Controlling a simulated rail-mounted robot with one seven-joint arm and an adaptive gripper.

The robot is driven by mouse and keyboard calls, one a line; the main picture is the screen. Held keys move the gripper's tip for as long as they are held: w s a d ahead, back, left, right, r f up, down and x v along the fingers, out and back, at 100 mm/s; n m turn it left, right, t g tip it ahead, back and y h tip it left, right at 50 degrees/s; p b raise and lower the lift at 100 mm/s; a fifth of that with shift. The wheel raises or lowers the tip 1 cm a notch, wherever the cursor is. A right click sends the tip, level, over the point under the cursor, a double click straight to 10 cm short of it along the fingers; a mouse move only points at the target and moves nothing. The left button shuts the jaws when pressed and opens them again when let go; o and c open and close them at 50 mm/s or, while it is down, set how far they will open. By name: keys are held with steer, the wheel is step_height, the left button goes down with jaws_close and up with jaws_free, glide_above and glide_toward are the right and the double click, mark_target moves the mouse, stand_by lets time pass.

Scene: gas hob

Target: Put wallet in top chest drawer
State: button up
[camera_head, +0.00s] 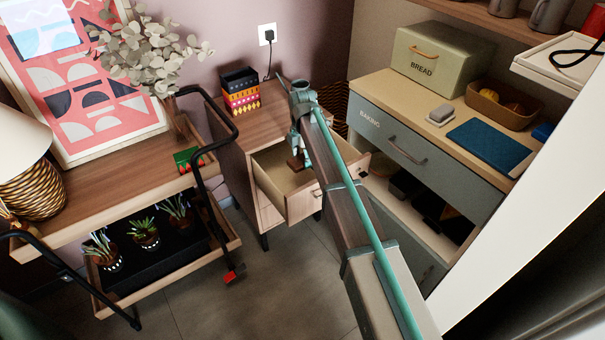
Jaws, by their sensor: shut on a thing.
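The chest (231,165) stands in the middle against the wall. Its top drawer (301,205) is pulled open, and its pale inside shows. My gripper (299,154) points down over the back part of the open drawer. It is shut on a small dark brown thing, which looks like the wallet (294,162). The wallet is small in view and partly covered by the gripper. I cannot tell whether it touches the drawer floor. My arm hides part of the drawer's right side.
Patterned boxes (242,96) stand on the chest top. A wooden cart (120,200) with a black handle is close on the left. A grey cabinet (420,150) with a bread bin (437,60) stands on the right. The floor (260,290) in front is clear.

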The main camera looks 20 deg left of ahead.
mark_target(302, 183)
steer(key=shift+f, duration=4.8)
steer(key=shift+f, duration=0.15)
steer(key=o, duration=1.3)
steer(key=shift+o, duration=0.2)
step_height(302, 183, up, 12)
steer(key=shift+r, duration=0.2)
